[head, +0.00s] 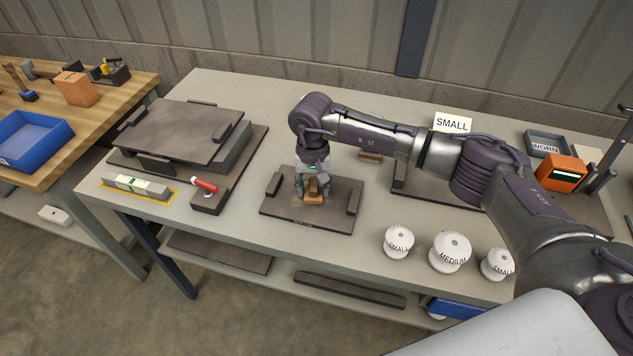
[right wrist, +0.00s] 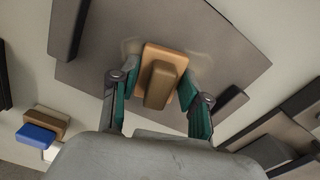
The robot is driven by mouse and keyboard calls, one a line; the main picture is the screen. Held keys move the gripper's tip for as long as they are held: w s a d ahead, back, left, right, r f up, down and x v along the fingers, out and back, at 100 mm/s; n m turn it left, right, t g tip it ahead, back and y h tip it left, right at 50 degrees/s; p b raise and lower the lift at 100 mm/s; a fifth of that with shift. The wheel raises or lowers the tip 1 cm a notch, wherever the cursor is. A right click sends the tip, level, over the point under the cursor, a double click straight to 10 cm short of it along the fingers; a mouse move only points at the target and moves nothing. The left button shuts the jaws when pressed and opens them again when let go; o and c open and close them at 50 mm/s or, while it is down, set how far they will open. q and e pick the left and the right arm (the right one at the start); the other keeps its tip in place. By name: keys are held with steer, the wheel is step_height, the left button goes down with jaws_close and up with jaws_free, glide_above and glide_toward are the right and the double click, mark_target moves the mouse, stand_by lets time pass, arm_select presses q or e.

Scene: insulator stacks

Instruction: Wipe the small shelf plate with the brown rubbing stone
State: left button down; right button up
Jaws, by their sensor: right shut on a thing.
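The small shelf plate (head: 327,221) is a dark flat plate with raised bars at its left and right, lying on the grey table. In the right wrist view the plate (right wrist: 110,72) fills the upper middle, with lighter smudges around the stone. The brown rubbing stone (head: 314,199) has a darker grip block on a tan base, clearer in the right wrist view (right wrist: 160,84). My right gripper (head: 313,187) points down over the plate's middle, shut on the stone, which sits at the plate's surface. My left gripper is not in view.
White insulators (head: 450,252) marked SMALL and MEDIUM stand at the front right. A SMALL sign (head: 452,123) is behind my arm. A red-handled tool (head: 204,186) and a level-like block (head: 137,186) lie left. A big dark plate stack (head: 180,132) stands back left.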

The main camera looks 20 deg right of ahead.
mark_target(304, 203)
steer(key=shift+s+a+f, duration=0.1)
steer(key=shift+s+a, duration=0.4)
steer(key=shift+s, duration=0.3)
steer(key=shift+s+a, duration=0.5)
steer(key=shift+s, duration=0.2)
steer(key=shift+s+a, duration=0.45)
steer(key=shift+s, duration=0.25)
steer(key=shift+w+a+b, duration=0.35)
steer(key=shift+a+b, duration=0.1)
steer(key=shift+b, duration=0.05)
steer(key=shift+w+a, duration=0.2)
steer(key=shift+a, duration=0.05)
steer(key=w+b, duration=0.1)
steer(key=w+d+b, duration=0.1)
steer(key=shift+d+b, duration=0.25)
steer(key=shift+b, duration=0.05)
steer(key=shift+w+d+b, duration=0.3)
steer(key=shift+w+b, duration=0.1)
steer(key=shift+w, duration=0.2)
steer(key=shift+w+d+b, duration=0.4)
steer(key=shift+w+b, duration=0.15)
steer(key=shift+b, duration=0.2)
steer(key=shift+w+d+b, duration=0.5)
steer(key=shift+w+b, duration=0.1)
steer(key=shift+w, duration=0.1)
